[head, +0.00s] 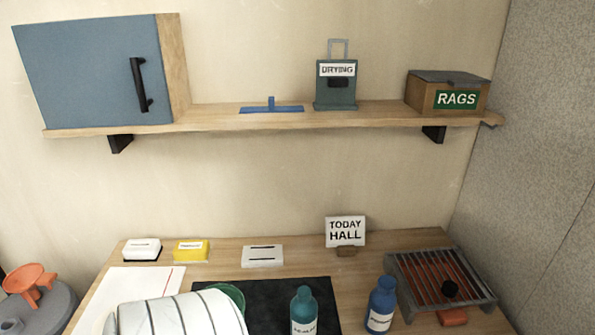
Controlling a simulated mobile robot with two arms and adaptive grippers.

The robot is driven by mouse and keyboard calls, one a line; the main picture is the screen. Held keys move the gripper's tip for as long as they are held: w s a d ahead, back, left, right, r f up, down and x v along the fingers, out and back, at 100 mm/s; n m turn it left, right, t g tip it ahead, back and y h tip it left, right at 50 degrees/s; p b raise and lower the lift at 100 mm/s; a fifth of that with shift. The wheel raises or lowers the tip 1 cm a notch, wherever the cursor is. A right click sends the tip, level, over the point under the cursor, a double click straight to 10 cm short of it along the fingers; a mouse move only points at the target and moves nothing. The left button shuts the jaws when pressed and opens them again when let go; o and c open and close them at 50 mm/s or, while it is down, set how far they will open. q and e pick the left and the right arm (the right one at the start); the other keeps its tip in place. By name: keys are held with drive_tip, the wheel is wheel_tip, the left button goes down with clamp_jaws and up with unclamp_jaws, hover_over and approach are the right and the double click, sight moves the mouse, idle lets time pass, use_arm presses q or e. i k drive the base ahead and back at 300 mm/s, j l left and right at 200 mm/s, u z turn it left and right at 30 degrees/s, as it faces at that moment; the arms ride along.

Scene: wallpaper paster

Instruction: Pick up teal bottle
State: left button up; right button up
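The teal bottle (304,309) stands upright near the front of the table, on the front part of a dark mat (262,291). It has a teal cap and a white label with dark print too small to read. Its lower part is cut off by the bottom edge of the head view. A blue bottle (382,302) with a white label stands a little to its right, apart from it.
A slatted rack (440,279) is at right. A sign (345,231) and small boxes (262,257) stand behind. A shelf (215,117) hangs above.

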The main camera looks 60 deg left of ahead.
sight(303, 307)
drive_tip(key=u, duration=0.4)
drive_tip(key=j+u, duration=0.15)
drive_tip(key=u, duration=0.65)
drive_tip(key=j+u, duration=0.1)
drive_tip(key=u, duration=0.35)
drive_tip(key=i, duration=0.05)
